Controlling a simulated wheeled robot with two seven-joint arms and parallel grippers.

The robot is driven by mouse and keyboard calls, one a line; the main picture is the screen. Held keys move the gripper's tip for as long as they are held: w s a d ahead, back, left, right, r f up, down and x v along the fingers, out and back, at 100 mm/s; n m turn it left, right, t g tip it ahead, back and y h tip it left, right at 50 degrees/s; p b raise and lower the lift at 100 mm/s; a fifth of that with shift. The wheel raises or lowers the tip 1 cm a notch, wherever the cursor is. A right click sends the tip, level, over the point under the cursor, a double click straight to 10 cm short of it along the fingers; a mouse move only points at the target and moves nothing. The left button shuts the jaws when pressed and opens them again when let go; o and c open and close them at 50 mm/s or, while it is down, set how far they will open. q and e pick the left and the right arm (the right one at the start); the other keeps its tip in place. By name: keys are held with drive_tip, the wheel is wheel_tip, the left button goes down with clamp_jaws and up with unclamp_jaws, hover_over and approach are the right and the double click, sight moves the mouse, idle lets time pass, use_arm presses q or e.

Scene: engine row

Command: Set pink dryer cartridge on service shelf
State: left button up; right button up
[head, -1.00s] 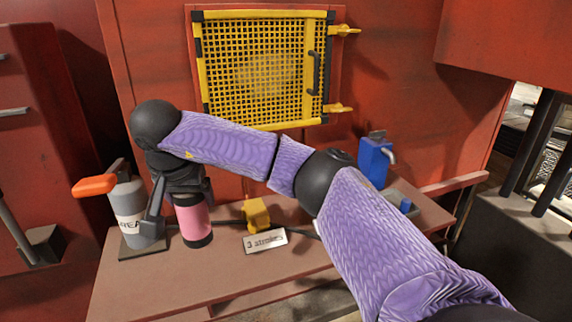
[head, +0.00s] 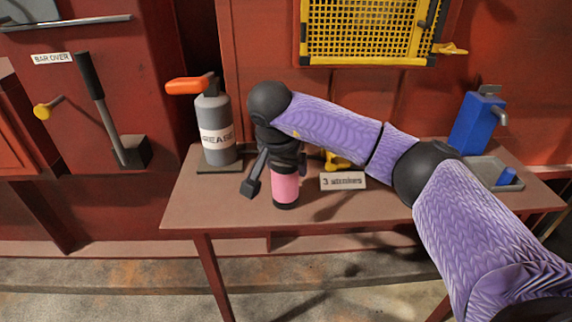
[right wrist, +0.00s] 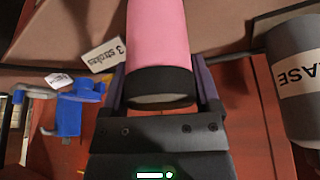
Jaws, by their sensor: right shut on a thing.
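The pink dryer cartridge (head: 286,188) is a pink cylinder with black ends, upright over the front part of the brown bench-like shelf (head: 221,207). My right gripper (head: 284,168) is shut on its upper part from above. In the right wrist view the cartridge (right wrist: 157,38) sits between the two fingers (right wrist: 160,90), its black end cap toward the palm. I cannot tell whether its lower end touches the shelf top. My left gripper is not in view.
A grey grease canister (head: 217,130) with an orange handle stands left of the cartridge. A "3 strokes" sign (head: 343,181) and a partly hidden yellow part (head: 337,161) are to its right. A blue pump (head: 477,122) and grey tray (head: 487,166) stand at the right end.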

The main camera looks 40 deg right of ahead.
drive_tip(key=o, duration=1.1)
drive_tip(key=shift+f, duration=0.15)
drive_tip(key=shift+o, duration=1)
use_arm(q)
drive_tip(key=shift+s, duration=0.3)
use_arm(e)
drive_tip(key=shift+r, duration=0.2)
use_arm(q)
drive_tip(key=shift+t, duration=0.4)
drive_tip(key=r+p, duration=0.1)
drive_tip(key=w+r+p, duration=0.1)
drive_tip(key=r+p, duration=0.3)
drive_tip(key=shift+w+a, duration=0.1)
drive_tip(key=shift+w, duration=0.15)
use_arm(e)
drive_tip(key=v, duration=1.2)
